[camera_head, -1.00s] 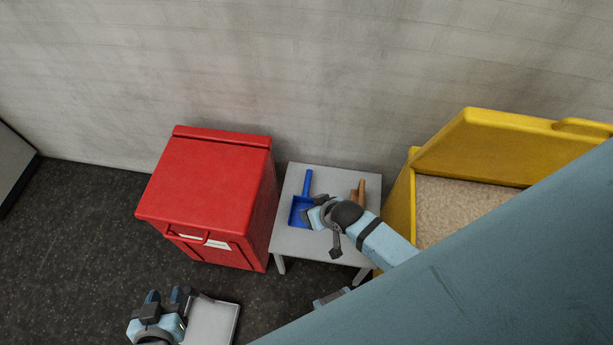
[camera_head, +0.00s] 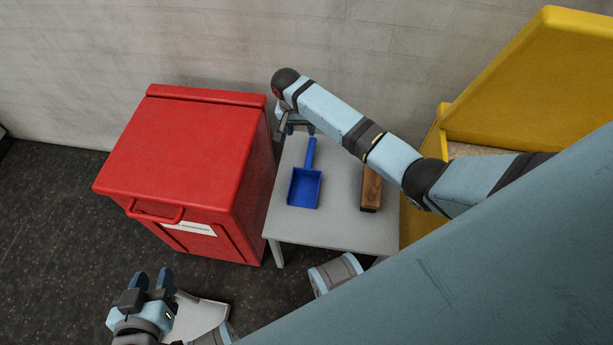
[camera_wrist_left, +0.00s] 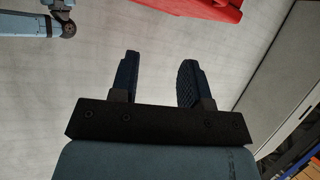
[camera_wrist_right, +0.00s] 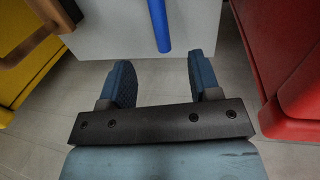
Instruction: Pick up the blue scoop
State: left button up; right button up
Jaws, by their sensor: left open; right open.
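The blue scoop (camera_head: 305,187) lies on the small grey table, its handle pointing to the table's far edge by the wall. My right gripper (camera_head: 296,127) is beyond that edge, near the handle's end and partly hidden by its own wrist. In the right wrist view the scoop's handle (camera_wrist_right: 159,25) points in between the open fingers (camera_wrist_right: 160,60), and its end seems just short of them. My left gripper (camera_head: 153,279) is open and empty, low at the left, away from the table; its fingers (camera_wrist_left: 158,62) show nothing between them.
A red bin (camera_head: 185,160) stands close left of the table (camera_head: 330,228). A brush with a wooden handle (camera_head: 371,188) lies right of the scoop. A yellow container (camera_head: 540,75) with an open lid stands at the right. The wall is behind.

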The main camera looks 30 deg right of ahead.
aim_at(310, 153)
jog(key=f, duration=0.2)
jog(key=f+b, duration=0.1)
jog(key=f, duration=0.2)
jog(key=s+d+f+b, duration=0.1)
jog(key=f, duration=0.1)
jog(key=shift+d+f, duration=0.1)
jog(key=shift+f, duration=0.1)
jog(key=shift+s+d+f+b, duration=0.15)
jog(key=shift+f+b, duration=0.45)
jog(key=shift+f, duration=0.3)
jog(key=f, duration=0.1)
jog(key=f+b, duration=0.2)
jog(key=shift+s+d+f, duration=0.25)
jog(key=shift+d, duration=0.1)
jog(key=shift+f, duration=0.35)
pick_arm(q)
jog(key=w+d+r+t+h, duration=0.2)
jog(key=d+r+t+h, duration=0.2)
jog(key=r, duration=0.6)
jog(key=shift+w+d+t, duration=0.2)
jog(key=shift+d+t, duration=0.05)
jog(key=shift+t, duration=0.15)
pick_arm(e)
grip_shut()
